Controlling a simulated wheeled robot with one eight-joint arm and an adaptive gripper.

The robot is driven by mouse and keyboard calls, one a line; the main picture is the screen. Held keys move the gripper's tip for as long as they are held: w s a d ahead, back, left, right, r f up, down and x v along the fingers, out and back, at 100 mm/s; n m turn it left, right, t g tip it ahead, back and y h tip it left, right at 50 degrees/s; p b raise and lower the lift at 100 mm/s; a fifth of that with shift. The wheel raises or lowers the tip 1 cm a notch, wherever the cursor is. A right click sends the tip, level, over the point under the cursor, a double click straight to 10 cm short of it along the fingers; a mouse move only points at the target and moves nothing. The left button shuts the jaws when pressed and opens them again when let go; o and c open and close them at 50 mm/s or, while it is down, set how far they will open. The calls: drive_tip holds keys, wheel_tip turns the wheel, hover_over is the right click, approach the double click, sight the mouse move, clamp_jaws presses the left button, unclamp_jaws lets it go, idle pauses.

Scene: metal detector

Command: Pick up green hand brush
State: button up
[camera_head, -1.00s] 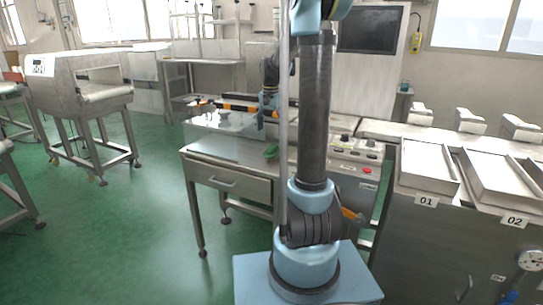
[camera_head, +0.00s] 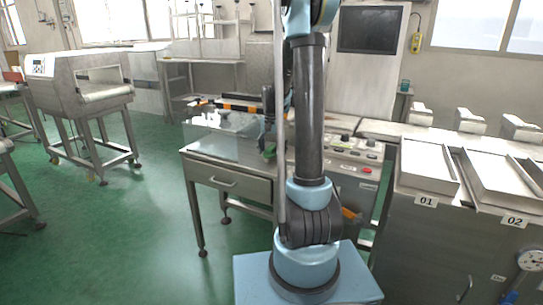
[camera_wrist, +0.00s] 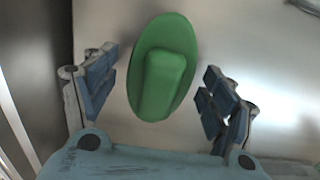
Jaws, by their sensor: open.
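The green hand brush (camera_wrist: 165,70) lies on the metal table surface. In the wrist view it is an oval green body with a raised block-like handle, upper middle of the picture. My gripper (camera_wrist: 158,88) is open, with one blue-padded finger on each side of the brush and a visible gap to each. In the head view my gripper (camera_head: 267,143) is above the steel table (camera_head: 222,149), and the green brush (camera_head: 270,152) shows just below it, partly hidden by the gripper and arm.
A control panel with knobs and a red button (camera_head: 367,170) is right of the brush. Clear panels and an orange-black striped bar (camera_head: 240,108) stand at the table's back. Trays labelled 01 (camera_head: 427,168) and 02 (camera_head: 492,172) lie further right. The table left of the brush is mostly clear.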

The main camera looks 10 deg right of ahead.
sight(272, 146)
drive_tip(key=shift+f, duration=0.25)
drive_tip(key=shift+c, duration=0.2)
drive_tip(key=c, duration=1.2)
drive_tip(key=shift+o, duration=0.2)
drive_tip(key=shift+r, duration=0.15)
wheel_tip(272, 146, up, 10)
drive_tip(key=shift+f, duration=0.1)
